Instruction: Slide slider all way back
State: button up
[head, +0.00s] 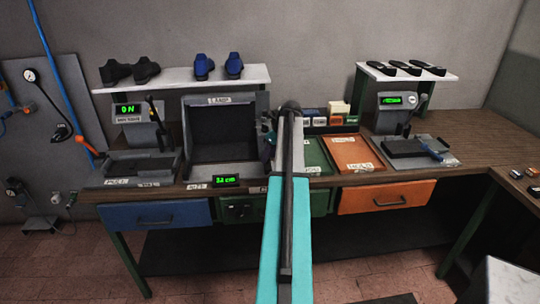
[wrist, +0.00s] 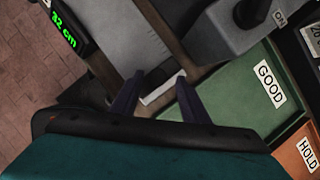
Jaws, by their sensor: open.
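My gripper is open in the wrist view (wrist: 159,78), with its two dark purple fingers apart. A pale bar (wrist: 164,90) lies between and just below the fingertips; it may be the slider or its handle, and I cannot tell whether the fingers touch it. In the head view my arm hides most of this spot, with a bit of my gripper (head: 267,148) showing beside the dark grey box-shaped machine (head: 224,136). A green display (head: 226,180) reads 32 cm.
A green GOOD tray (wrist: 245,95) and an orange HOLD tray (head: 358,153) lie right of my gripper. A grey ON switch block (wrist: 240,25) stands close by. Small boxes (head: 313,120) stand behind the trays. A shelf with shoes (head: 180,79) is above the machine.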

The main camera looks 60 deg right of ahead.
jog(key=shift+s+r, duration=0.1)
jog(key=shift+r, duration=0.05)
jog(key=b+v, duration=0.3)
jog(key=v, duration=1)
jog(key=shift+s+r, duration=0.15)
jog(key=shift+r, duration=0.1)
jog(key=shift+s, duration=0.15)
dwell(0.3)
